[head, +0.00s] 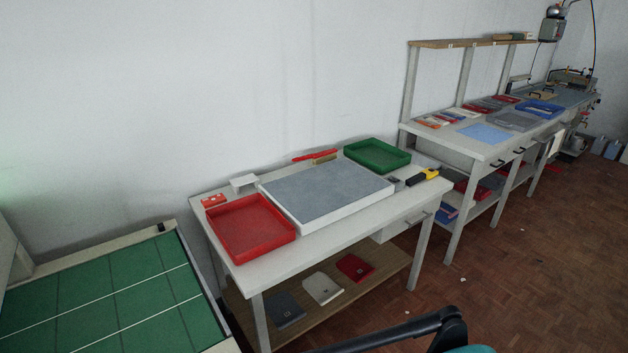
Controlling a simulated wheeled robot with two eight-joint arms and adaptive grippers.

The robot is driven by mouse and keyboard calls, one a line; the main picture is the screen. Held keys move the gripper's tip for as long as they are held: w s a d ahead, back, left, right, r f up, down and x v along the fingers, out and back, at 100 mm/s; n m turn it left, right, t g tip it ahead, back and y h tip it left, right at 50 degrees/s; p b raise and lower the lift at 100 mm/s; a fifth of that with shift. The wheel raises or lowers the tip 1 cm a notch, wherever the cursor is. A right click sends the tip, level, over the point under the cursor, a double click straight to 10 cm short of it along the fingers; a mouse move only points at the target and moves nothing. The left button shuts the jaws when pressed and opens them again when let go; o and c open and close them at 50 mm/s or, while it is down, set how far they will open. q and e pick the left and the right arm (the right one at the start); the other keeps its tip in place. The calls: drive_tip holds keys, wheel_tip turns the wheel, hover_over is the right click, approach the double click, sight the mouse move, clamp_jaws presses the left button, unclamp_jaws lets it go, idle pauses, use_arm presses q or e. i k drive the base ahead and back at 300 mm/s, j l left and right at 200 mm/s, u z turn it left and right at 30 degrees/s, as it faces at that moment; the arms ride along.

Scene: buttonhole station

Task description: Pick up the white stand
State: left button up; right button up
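A small white stand (243,181) sits at the back left of the white table (330,242), close to the wall. It has a flat top plate. It stands behind the red tray and just left of the grey-topped board. Its lower part is hard to make out at this size. Neither of my grippers shows in the head view.
A red tray (251,228), a grey-topped board (327,190), a green tray (377,155) and a small red box (213,200) share the table. A green-topped table (110,300) is at left, a chair (400,331) in front, a longer workbench (490,145) at right.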

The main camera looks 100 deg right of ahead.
sight(251, 179)
drive_tip(key=z, duration=2.85)
drive_tip(key=i+l, duration=0.25)
drive_tip(key=i+l+u, duration=0.1)
drive_tip(key=i+l, duration=0.15)
drive_tip(key=l, duration=0.2)
